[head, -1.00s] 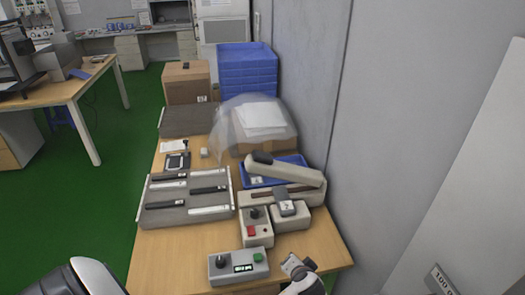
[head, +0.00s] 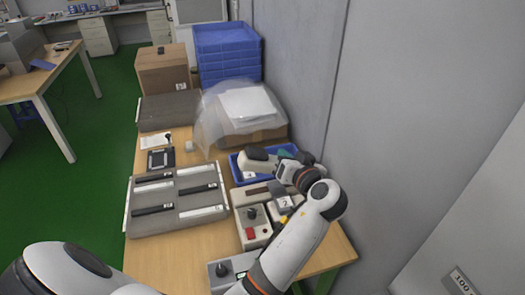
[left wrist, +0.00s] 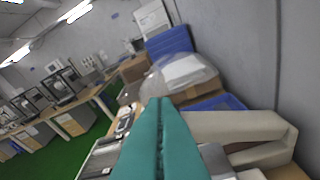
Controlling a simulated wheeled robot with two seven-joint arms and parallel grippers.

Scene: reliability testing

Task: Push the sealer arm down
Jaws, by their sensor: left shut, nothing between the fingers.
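The sealer is a long beige device near the wall edge of the wooden table. Its beige sealer arm (head: 261,163) is raised at an angle above the sealer base (head: 248,196) in the head view. In the left wrist view the teal fingers (left wrist: 160,135) are pressed together and empty. The sealer arm (left wrist: 235,124) shows just right of them, with a gap above the base (left wrist: 262,156). Whether the fingers touch the arm I cannot tell. My right gripper is out of view.
A blue tray (head: 236,172) lies behind the sealer. A grey tray with several black and white strips (head: 131,218) is to the left. Control boxes (head: 240,225) stand in front. A clear bag (head: 208,125), a cardboard box (head: 164,72) and blue crates (head: 228,55) are behind. The wall is close right.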

